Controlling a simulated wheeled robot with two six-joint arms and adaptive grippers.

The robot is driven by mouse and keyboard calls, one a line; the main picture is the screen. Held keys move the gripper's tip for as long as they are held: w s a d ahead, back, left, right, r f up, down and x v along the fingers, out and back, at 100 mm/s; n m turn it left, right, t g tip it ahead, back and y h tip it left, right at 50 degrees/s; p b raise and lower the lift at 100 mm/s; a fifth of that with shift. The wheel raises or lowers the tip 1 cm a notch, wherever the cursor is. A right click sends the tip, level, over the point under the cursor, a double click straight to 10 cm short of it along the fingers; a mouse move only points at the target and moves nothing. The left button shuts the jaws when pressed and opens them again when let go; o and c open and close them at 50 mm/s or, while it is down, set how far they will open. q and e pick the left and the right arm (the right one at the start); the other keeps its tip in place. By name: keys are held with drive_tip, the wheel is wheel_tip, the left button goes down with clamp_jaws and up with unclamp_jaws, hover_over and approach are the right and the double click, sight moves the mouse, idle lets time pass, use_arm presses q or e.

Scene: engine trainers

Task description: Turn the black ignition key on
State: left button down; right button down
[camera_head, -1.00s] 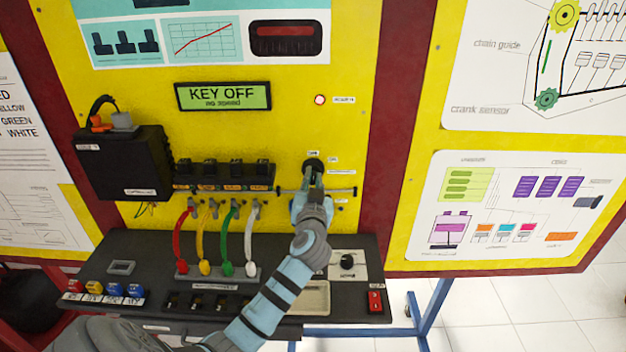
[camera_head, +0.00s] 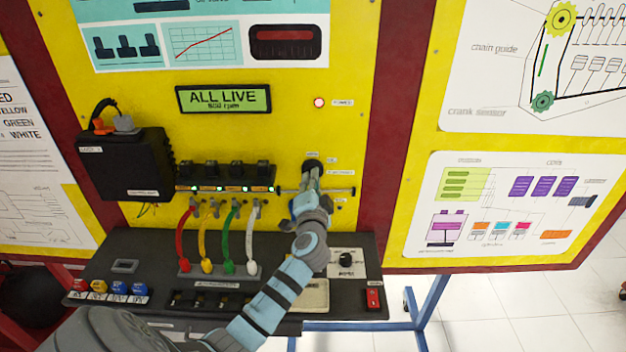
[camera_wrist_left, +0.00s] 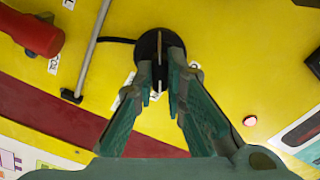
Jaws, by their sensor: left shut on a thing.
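The ignition switch is a round black housing (camera_head: 313,165) on the yellow panel; in the left wrist view its black key (camera_wrist_left: 160,62) stands between my fingers. My left gripper (camera_head: 312,180) is shut on the key, with one finger on each side of it; the fingers also show in the left wrist view (camera_wrist_left: 163,85). In the head view the gripper hides most of the key. The display (camera_head: 223,99) reads "ALL LIVE" with a smaller rpm line. The round lamp (camera_head: 319,102) is lit red. My right gripper is not in view.
A thin metal rail (camera_head: 290,190) runs across the panel beside the switch. Red, yellow, green and white cables (camera_head: 218,235) hang left of my arm above the black shelf (camera_head: 150,250). A black box (camera_head: 125,165) is at the left.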

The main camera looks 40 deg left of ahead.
use_arm(q)
drive_tip(key=shift+m, duration=0.4)
drive_tip(key=c, duration=1.6)
unclamp_jaws()
drive_tip(key=shift+c, duration=0.2)
drive_tip(key=shift+d, duration=0.1)
drive_tip(key=v, duration=1.2)
drive_tip(key=shift+w, duration=0.1)
